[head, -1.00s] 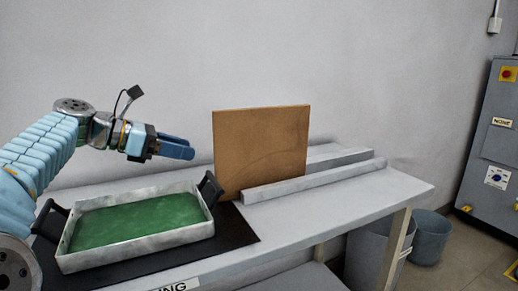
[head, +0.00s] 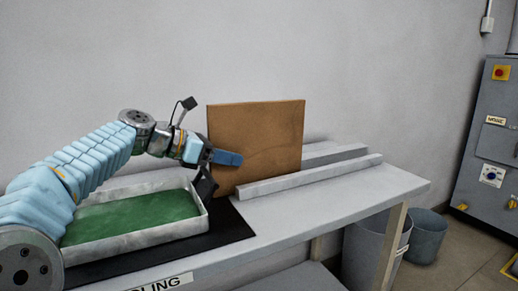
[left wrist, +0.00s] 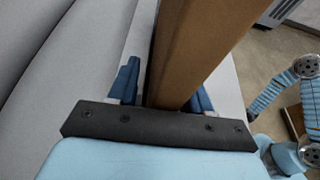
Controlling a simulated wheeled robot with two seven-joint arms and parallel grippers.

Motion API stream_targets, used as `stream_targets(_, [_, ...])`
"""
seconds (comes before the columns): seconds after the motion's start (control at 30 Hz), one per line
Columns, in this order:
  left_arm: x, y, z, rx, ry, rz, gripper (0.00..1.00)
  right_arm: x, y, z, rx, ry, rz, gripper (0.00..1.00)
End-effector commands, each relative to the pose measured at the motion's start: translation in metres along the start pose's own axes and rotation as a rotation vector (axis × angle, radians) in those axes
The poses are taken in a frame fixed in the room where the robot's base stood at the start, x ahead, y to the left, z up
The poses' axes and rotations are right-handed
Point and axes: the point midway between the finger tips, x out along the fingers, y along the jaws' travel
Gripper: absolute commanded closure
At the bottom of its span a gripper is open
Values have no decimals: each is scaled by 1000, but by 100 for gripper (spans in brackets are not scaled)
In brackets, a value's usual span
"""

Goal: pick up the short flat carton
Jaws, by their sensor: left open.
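The flat brown carton (head: 268,130) stands upright on the bench, its broad face towards the head camera and its left edge beside my left gripper. My left gripper (head: 238,158) is open, with one blue finger visible in front of the carton's left part. In the left wrist view the carton (left wrist: 190,50) passes between the two fingers of my left gripper (left wrist: 166,85). A gap shows on the left finger's side; the right finger is partly hidden by the carton.
A grey metal rail (head: 310,176) runs along the bench (head: 340,203) by the carton's foot. A tray (head: 150,235) with a green floor and black handles sits on a black mat (head: 228,228) below my left arm. Grey bins (head: 428,238) stand on the floor at right.

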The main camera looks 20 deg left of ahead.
Motion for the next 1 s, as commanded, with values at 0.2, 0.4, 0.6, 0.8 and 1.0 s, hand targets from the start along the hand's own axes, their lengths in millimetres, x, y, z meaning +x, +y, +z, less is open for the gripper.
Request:
stream_targets(0.2, [0, 0, 0, 0, 0, 0, 72, 0, 0, 0, 0, 0, 0, 57])
stream_targets(0.4, [0, 0, 0, 0, 0, 0, 100, 0, 0, 0, 0, 0, 0, 57])
stream_targets(0.6, [-1, 0, 0, 0, -1, 0, 100, 0, 0, 0, 0, 0, 0, 57])
stream_targets(0.8, [-8, 0, 17, 2, -3, 2, 100, -8, -4, 1, -2, -3, -2, 57])
stream_targets(1.0, [-24, 0, 59, 4, -2, 0, 100, -24, -16, 4, -9, -12, -10, 57])
